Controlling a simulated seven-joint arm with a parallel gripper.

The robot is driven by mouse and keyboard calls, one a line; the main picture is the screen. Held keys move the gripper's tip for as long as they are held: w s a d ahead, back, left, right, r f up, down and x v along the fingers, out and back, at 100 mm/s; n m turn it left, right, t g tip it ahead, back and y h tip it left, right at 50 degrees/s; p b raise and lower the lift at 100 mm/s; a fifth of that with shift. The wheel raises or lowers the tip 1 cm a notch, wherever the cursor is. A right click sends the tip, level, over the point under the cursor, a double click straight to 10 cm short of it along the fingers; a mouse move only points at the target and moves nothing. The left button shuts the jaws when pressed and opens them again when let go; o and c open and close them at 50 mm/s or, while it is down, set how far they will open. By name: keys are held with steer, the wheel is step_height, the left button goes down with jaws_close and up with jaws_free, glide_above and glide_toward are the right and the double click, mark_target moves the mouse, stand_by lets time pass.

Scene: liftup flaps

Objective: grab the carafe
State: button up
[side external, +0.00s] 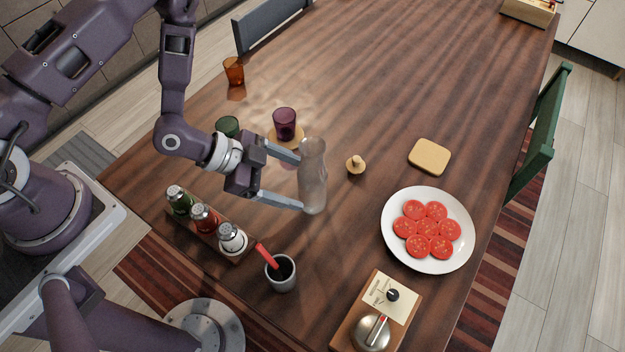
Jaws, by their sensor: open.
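The carafe (313,180) is a tall, clear, frosted-looking glass vessel with a slight waist. It stands upright on the wooden table in the side external view. My gripper (301,181) is open, with its two long grey fingers reaching toward the carafe from the left. The upper fingertip is close to the carafe's upper part and the lower fingertip is close to its lower part. I cannot tell whether either finger touches the glass or how far the carafe sits between them.
A purple glass (285,122) on a coaster stands behind the gripper, near a green glass (228,126). A spice rack (208,229) and grey cup (281,275) are in front. A small wooden knob-like piece (355,164) and a plate of tomato slices (451,260) are to the right.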

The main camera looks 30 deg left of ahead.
mark_target(326, 182)
steer(key=shift+s+d+n+t+h, duration=0.35)
steer(key=shift+d+n+t+h, duration=0.25)
steer(key=shift+h, duration=0.1)
steer(key=shift+s+r+n+t, duration=0.1)
steer(key=shift+r+n+t, duration=0.3)
steer(key=shift+n+t, duration=0.35)
steer(key=shift+d+t+h, duration=0.1)
steer(key=shift+t+h, duration=0.15)
steer(key=shift+h, duration=0.05)
steer(key=x, duration=0.7)
steer(key=shift+w+r, duration=0.3)
steer(key=shift+a, duration=0.25)
jaws_close()
